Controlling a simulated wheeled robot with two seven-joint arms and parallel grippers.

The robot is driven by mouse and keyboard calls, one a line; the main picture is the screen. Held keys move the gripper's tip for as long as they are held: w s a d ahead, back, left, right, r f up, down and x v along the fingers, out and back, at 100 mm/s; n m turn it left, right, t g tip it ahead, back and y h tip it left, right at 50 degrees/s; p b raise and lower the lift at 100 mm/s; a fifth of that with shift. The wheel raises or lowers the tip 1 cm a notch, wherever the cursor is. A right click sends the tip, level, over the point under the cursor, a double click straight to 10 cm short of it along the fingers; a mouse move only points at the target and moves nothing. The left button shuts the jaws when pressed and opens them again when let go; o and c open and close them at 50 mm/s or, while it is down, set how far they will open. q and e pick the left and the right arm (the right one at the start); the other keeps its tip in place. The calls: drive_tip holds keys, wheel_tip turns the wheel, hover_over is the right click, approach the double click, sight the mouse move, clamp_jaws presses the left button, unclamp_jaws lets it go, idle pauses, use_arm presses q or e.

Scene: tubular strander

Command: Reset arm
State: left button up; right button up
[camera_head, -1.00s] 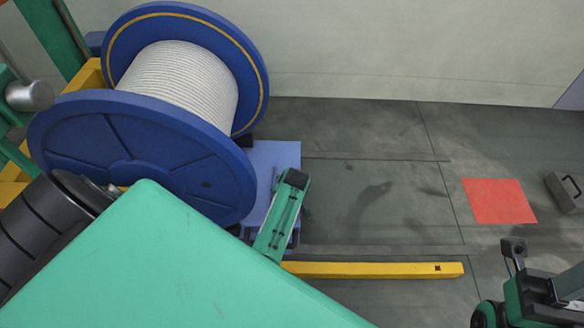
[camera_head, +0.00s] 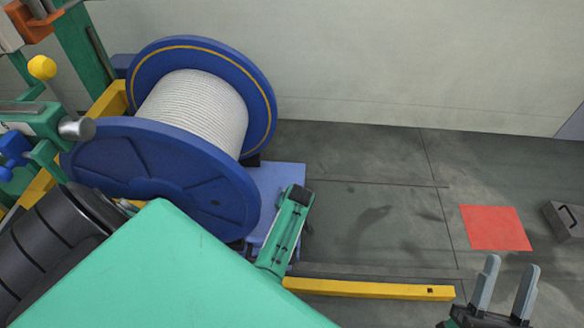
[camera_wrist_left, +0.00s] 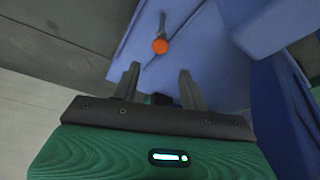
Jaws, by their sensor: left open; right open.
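My right gripper (camera_head: 505,285) is at the lower right of the head view. Its two grey fingers stand apart with nothing between them, over the dark floor. My left gripper (camera_wrist_left: 158,82) shows in the left wrist view with its two fingers apart and empty. Past its fingertips is a blue surface (camera_wrist_left: 210,50) with an orange-ended lever (camera_wrist_left: 160,46) on it. My left gripper does not show clearly in the head view, where a large green shape covers the lower left.
A blue spool (camera_head: 165,180) wound with pale cable (camera_head: 195,108) stands at left in a yellow and green frame. A yellow bar (camera_head: 370,288) lies on the floor. A red square (camera_head: 495,228) and a grey handled block (camera_head: 566,220) are at right. Floor between is clear.

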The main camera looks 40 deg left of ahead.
drive_tip(key=shift+w+a+f+g, duration=0.15)
drive_tip(key=shift+f+g, duration=0.25)
drive_tip(key=shift+f, duration=0.3)
